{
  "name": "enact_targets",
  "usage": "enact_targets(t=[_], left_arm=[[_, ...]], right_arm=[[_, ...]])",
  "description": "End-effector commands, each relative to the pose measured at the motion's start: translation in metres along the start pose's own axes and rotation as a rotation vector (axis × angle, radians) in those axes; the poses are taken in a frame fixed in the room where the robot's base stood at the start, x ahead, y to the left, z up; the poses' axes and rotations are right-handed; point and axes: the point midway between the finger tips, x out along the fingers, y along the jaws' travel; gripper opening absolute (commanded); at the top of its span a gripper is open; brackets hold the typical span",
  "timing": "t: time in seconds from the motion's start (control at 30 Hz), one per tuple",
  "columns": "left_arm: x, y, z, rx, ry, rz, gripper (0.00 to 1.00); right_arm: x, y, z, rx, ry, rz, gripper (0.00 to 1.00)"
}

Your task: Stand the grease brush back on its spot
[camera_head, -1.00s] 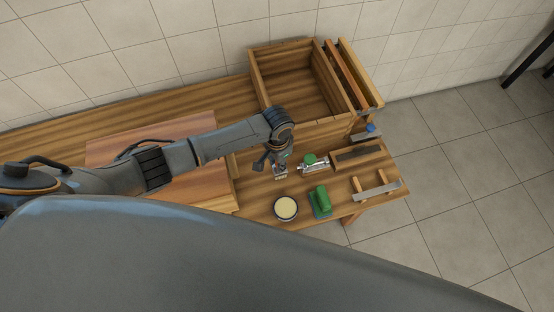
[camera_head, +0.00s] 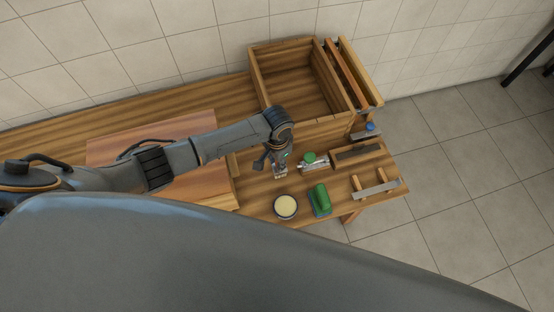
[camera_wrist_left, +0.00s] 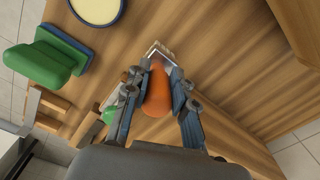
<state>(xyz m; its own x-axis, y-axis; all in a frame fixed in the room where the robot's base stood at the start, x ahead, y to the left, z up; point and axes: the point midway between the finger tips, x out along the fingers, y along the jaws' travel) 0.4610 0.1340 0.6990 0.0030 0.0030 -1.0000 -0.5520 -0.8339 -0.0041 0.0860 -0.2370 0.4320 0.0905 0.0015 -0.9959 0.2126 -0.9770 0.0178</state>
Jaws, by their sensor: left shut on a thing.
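My left gripper (camera_head: 279,166) is shut on the grease brush, above the bench top to the left of a bottle. In the left wrist view the brush's orange handle (camera_wrist_left: 157,88) lies between the two fingers, with its pale bristle end (camera_wrist_left: 160,54) pointing away from the wrist. In the head view only the brush's pale lower end (camera_head: 280,174) shows under the gripper. I cannot tell whether the bristles touch the wood. I cannot make out a marked spot for the brush. My right gripper is not in view.
A round tin of pale yellow stuff (camera_head: 286,207), a green block with blue base (camera_head: 320,201) and a green-capped bottle (camera_head: 310,158) stand close by. A metal bar on wooden pegs (camera_head: 376,190) is at right. An open wooden box (camera_head: 290,84) stands behind.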

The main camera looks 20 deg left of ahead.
Motion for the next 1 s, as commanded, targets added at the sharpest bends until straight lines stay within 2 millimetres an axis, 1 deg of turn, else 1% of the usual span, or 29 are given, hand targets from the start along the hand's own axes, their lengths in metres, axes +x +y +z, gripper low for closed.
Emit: enact_targets(t=[0.37,1.0], left_arm=[[0.001,0.001,0.000,0.001,0.001,0.001,0.00],[0.013,0.001,0.000,0.001,0.001,0.002,0.00]], right_arm=[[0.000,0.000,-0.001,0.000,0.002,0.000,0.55],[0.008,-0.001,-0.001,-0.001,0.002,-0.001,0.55]])
